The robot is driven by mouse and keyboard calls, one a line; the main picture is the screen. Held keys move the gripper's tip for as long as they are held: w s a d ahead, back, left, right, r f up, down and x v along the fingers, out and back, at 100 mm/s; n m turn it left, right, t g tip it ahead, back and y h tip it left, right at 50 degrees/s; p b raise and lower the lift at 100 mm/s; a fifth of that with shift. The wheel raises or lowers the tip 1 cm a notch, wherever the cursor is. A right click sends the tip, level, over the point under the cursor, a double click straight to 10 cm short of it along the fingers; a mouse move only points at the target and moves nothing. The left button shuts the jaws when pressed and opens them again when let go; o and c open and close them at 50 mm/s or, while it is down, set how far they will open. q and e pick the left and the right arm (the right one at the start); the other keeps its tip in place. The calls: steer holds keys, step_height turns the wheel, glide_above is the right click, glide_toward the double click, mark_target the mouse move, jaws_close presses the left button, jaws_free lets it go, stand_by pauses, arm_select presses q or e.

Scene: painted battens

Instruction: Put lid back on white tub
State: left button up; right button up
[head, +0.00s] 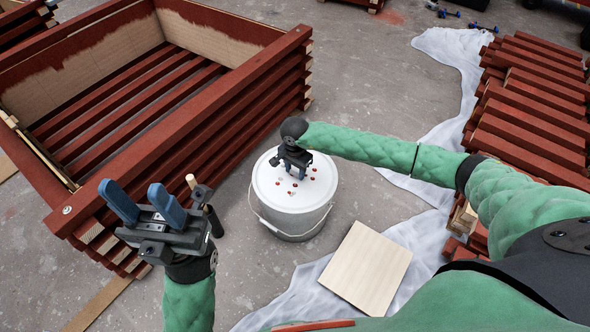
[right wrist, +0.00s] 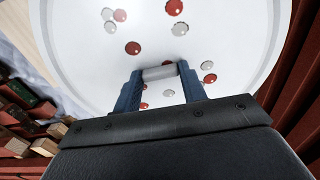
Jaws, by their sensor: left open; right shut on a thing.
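The white tub (head: 300,231) stands on the floor in the middle of the head view, its wire bail hanging at the front. The round white lid (head: 268,188), spotted with red drops, covers the tub's mouth; I cannot tell whether it is fully seated. My right gripper (head: 293,173) is over the lid. In the right wrist view it is shut on the lid's pale grip (right wrist: 160,73), with red and grey drops around it on the lid (right wrist: 220,40). My left gripper (head: 141,203) is open and empty, left of the tub.
A red slatted crate (head: 190,115) stands close on the tub's left. A pale square board (head: 367,268) lies at front right, partly on a white sheet (head: 440,55). Red battens (head: 530,110) are stacked at right. Grey floor behind the tub is clear.

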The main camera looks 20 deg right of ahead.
stand_by(0.5)
stand_by(0.5)
steer(key=o, duration=1.7)
steer(key=shift+c, duration=0.2)
steer(key=shift+r+p, duration=0.45)
steer(key=shift+r, duration=0.6)
steer(key=shift+r+p, duration=0.7)
steer(key=shift+r, duration=0.7)
steer(key=shift+r+p, duration=0.45)
steer(key=shift+r, duration=0.6)
